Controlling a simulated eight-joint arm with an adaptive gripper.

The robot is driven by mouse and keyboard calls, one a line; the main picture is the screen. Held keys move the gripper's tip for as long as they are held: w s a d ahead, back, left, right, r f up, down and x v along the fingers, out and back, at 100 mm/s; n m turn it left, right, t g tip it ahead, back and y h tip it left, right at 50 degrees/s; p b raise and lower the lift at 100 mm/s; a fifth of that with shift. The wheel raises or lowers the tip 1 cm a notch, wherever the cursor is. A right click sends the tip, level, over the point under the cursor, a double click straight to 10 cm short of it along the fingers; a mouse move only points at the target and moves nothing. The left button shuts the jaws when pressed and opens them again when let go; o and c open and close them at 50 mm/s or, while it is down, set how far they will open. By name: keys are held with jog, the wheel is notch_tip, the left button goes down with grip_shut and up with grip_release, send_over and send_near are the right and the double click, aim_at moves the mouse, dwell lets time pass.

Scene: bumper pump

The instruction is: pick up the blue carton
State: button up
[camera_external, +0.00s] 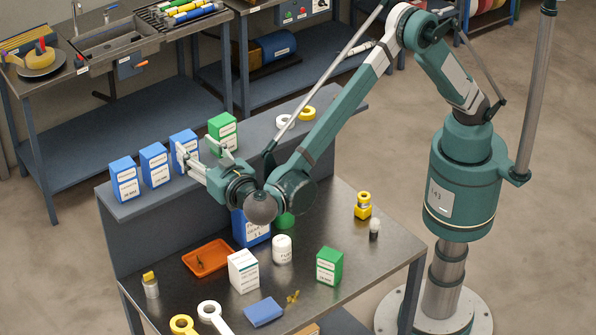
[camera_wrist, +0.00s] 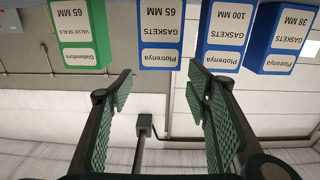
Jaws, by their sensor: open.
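Three blue cartons stand in a row on the raised shelf: one at the left (camera_external: 124,178), a middle one (camera_external: 154,165) and a right one (camera_external: 183,137). The wrist view is upside down and shows labels: 65 MM gaskets (camera_wrist: 160,30), 100 MM gaskets (camera_wrist: 226,32) and 38 MM gaskets (camera_wrist: 283,38). A larger blue container (camera_external: 251,231) stands on the tabletop, partly hidden by my arm. My gripper (camera_external: 204,154) is open and empty in front of the right carton. In the wrist view the 65 MM carton is beyond the open fingertips (camera_wrist: 160,88), apart from them.
A green carton (camera_external: 224,130) stands right beside the 65 MM carton. White and yellow rings (camera_external: 307,113) lie farther along the shelf. The tabletop below holds an orange tray (camera_external: 207,257), a white carton (camera_external: 243,271), a white jar (camera_external: 282,250) and another green carton (camera_external: 329,266).

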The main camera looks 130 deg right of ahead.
aim_at(188, 141)
jog(key=shift+d, duration=0.1)
jog(key=shift+d, duration=1.2)
jog(key=shift+d, duration=0.1)
jog(key=shift+s+d+f+p, duration=0.15)
jog(key=shift+d+p, duration=0.35)
jog(key=shift+d, duration=2)
jog(key=shift+c, duration=0.6)
jog(key=c, duration=0.8)
jog(key=shift+r+b, duration=0.35)
jog(key=shift+r, duration=4.65)
jog(key=shift+c, duration=0.3)
